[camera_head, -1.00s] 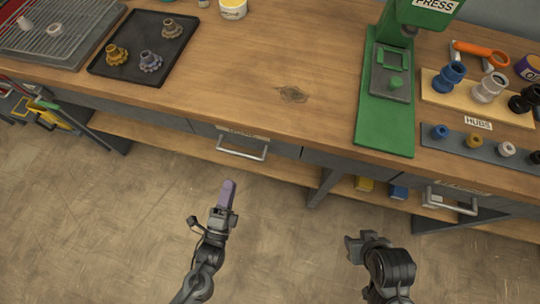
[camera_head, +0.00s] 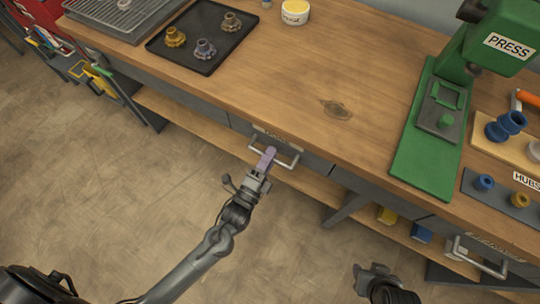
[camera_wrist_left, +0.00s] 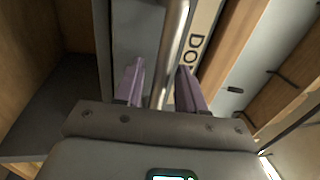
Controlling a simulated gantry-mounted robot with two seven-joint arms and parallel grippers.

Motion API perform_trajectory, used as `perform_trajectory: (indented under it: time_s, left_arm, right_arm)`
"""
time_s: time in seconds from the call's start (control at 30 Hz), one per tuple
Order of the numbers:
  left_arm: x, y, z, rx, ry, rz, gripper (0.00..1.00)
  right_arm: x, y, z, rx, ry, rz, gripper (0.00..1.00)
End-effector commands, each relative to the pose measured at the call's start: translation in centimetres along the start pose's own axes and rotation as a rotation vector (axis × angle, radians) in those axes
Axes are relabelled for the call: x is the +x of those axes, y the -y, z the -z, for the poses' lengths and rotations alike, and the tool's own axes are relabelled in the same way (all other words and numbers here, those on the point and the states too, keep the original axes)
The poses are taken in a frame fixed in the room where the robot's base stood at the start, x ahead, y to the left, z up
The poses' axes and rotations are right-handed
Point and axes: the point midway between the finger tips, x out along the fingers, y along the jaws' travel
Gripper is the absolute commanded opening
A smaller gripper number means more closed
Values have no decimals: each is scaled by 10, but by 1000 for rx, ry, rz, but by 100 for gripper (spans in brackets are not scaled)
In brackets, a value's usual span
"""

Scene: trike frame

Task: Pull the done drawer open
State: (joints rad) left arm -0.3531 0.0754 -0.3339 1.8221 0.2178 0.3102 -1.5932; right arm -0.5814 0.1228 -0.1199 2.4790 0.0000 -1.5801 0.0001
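The done drawer (camera_head: 240,125) is in the front of the wooden workbench and looks shut in the head view. Its silver bar handle (camera_head: 284,161) stands out below a label. My left gripper (camera_head: 267,155), with purple fingers, is at the handle. In the left wrist view the handle bar (camera_wrist_left: 173,50) runs between the two spread fingers of my left gripper (camera_wrist_left: 161,82), with a gap visible, beside a label (camera_wrist_left: 196,45) reading "DO", the rest hidden. My right gripper (camera_head: 371,272) is low in the head view, away from the bench; its fingers are unclear.
On the workbench (camera_head: 300,75) are a black tray (camera_head: 205,61) with several gear-like parts and a green press (camera_head: 415,165). Another drawer handle (camera_head: 478,259) is at the right. A bench leg (camera_head: 345,207) stands right of the done drawer. The floor in front is clear.

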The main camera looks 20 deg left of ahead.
Motion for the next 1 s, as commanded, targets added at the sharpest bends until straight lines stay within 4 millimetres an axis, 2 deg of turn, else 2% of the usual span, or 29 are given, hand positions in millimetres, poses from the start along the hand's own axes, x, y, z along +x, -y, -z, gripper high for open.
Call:
perform_trajectory:
  time_s: [0.37,0.47,0.63,1.0]
  left_arm:
    - [5,0,0,1,0,0,39]
    - [5,0,0,0,0,0,27]
    - [5,0,0,0,0,0,1]
    - [3,1,2,-1,-4,-1,0]
  right_arm:
    - [1,-1,0,-3,0,-2,43]
    - [1,0,0,-1,-1,-1,43]
    - [1,1,0,2,-2,2,43]
    - [-2,2,1,6,-3,5,43]
